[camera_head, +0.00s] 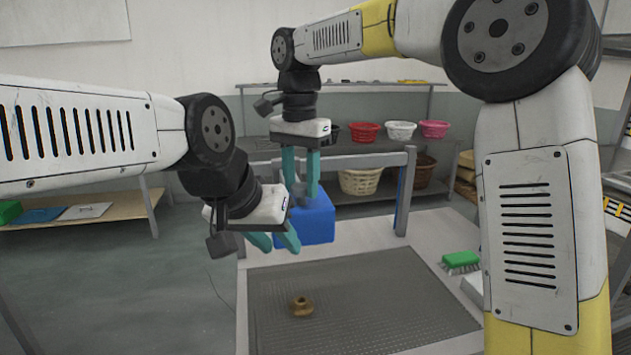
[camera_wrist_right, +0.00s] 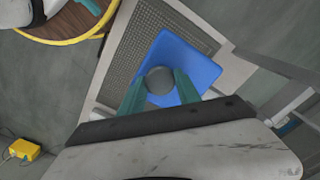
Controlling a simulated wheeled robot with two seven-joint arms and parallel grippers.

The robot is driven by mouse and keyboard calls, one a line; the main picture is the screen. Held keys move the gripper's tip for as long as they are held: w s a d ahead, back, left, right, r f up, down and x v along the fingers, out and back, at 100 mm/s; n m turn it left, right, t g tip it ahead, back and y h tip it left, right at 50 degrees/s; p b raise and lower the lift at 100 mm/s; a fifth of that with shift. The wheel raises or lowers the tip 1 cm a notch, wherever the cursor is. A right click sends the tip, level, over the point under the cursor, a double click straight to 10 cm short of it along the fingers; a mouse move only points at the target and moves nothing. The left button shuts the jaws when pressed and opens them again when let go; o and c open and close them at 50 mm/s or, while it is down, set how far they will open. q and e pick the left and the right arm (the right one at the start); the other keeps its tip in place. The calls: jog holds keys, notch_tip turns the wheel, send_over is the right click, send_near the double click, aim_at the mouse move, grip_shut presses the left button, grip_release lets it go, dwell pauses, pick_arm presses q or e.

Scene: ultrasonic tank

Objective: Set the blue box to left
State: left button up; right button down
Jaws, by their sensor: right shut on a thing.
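The blue box (camera_head: 319,226) is near the far left corner of the worktable. A grey round knob (camera_wrist_right: 159,80) stands on its top. My right gripper (camera_head: 302,188) points down and is shut on this knob. In the right wrist view the blue box (camera_wrist_right: 203,66) lies beyond the two teal fingers, with the knob between them. I cannot tell whether the box rests on the table or hangs above it. My left gripper (camera_head: 275,242) is lower and nearer, left of the box, with its fingers apart and empty. It partly overlaps the box in the head view.
A grey mesh mat (camera_head: 370,300) covers much of the worktable (camera_head: 425,232). A small brass part (camera_head: 301,306) lies on the mat. A green brush (camera_head: 461,260) lies at the right. Baskets (camera_head: 361,181) stand on a rack behind. The mat's middle is mostly clear.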

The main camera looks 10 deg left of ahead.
jog(key=shift+s+a, duration=0.15)
jog(key=shift+a, duration=0.1)
jog(key=c, duration=0.9)
grip_release()
jog(key=shift+a, duration=0.1)
jog(key=shift+r, duration=0.25)
notch_tip(320, 180, up, 7)
jog(key=shift+r, duration=0.15)
